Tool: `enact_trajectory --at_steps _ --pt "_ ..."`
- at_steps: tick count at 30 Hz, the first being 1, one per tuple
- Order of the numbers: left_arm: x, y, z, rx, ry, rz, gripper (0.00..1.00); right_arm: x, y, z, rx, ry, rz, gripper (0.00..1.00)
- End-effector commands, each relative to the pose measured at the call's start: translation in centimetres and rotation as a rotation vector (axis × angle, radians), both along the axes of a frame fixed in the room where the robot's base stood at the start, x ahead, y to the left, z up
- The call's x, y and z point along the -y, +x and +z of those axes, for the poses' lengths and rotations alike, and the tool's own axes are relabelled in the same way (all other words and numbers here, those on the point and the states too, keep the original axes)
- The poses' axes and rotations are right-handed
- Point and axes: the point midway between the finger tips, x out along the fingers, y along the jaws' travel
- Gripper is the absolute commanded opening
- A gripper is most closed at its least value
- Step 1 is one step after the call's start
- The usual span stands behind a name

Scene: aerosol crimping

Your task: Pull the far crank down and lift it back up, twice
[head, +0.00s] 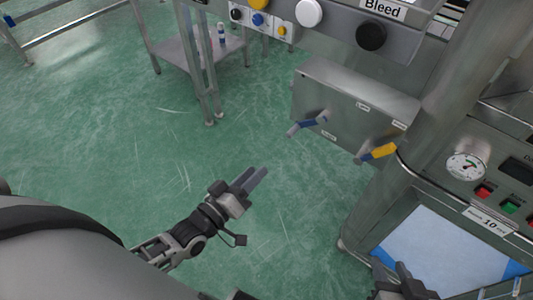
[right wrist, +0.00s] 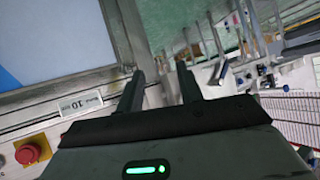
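A grey metal box (head: 350,105) carries two cranks on its front. The crank with the blue handle (head: 307,124) is further left and further away; the crank with the yellow handle (head: 379,152) is nearer and to the right. My left gripper (head: 258,174) is over the green floor, below and left of the blue crank and apart from it. Its two fingers stand slightly apart with nothing between them. My right gripper (head: 402,281) is at the bottom edge of the head view. In the right wrist view (right wrist: 160,85) its fingers are wide apart and empty.
A panel with a gauge (head: 465,166), red and green buttons and a white-and-blue surface (head: 440,250) is at the right. A thick metal post (head: 385,190) stands beside it. Above the box are knobs (head: 371,37) and a "Bleed" label.

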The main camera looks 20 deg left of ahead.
Motion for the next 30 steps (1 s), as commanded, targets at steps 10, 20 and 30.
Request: enact_trajectory --at_steps 10,20,30 --pt "-0.7 0.1 0.0 0.18 0.734 0.018 0.39 -0.3 0.3 -0.3 0.023 0.039 -0.006 0.36" --pt "0.6 5.3 0.2 0.185 0.742 0.018 0.39 -0.3 -0.1 -0.7 0.012 0.04 -0.01 0.36" --pt "2.4 12.2 0.1 0.184 0.74 0.017 0.39 -0.3 0.0 -1.2 0.018 0.039 -0.009 0.36"
